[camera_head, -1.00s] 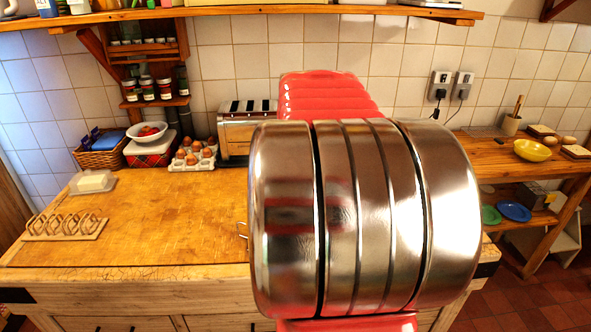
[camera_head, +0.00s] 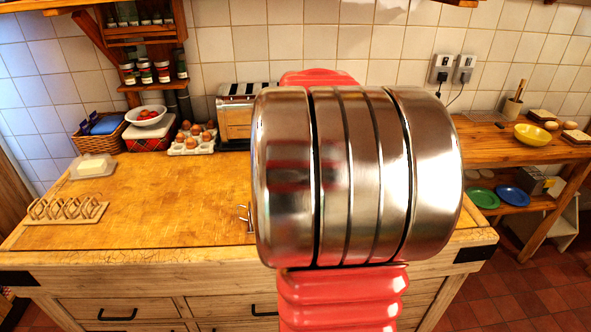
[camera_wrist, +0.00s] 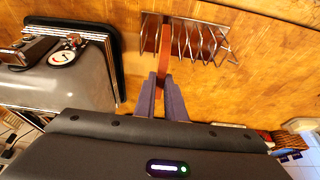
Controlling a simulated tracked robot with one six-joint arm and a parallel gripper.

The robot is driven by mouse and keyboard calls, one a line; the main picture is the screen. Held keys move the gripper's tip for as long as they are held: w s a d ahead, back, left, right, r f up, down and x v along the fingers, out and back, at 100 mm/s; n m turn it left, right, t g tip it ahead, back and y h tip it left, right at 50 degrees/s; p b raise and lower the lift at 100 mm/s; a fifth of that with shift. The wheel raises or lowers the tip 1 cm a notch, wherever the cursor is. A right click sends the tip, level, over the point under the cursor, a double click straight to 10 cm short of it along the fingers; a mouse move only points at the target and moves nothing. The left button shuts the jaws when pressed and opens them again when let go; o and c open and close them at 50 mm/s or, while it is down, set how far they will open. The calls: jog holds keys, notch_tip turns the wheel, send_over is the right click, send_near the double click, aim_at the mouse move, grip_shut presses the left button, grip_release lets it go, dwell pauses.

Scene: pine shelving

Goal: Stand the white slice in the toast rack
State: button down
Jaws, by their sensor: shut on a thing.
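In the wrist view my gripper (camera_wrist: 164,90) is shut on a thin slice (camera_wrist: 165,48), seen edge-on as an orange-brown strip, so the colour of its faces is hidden. The slice points away from the fingers toward a wire rack (camera_wrist: 205,40) and overlaps its left end in the picture. I cannot tell whether they touch or whether the slice is in a slot. In the head view a toast rack (camera_head: 68,210) with wire loops on a pale base stands at the counter's left. My own arm hides my gripper and the slice there.
A grey, dark-rimmed appliance with a dial (camera_wrist: 62,62) stands left of the rack in the wrist view. A butter dish (camera_head: 93,167), basket (camera_head: 98,135), egg tray (camera_head: 192,145) and toaster (camera_head: 235,125) stand at the back. The counter's left middle (camera_head: 170,205) is clear.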

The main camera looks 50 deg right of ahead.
jog(key=shift+f, duration=0.6)
jog(key=c, duration=1.7)
grip_release()
jog(key=shift+c, duration=0.2)
jog(key=shift+r, duration=0.1)
jog(key=v, duration=1.3)
jog(key=shift+s+r, duration=0.2)
jog(key=shift+a, duration=0.2)
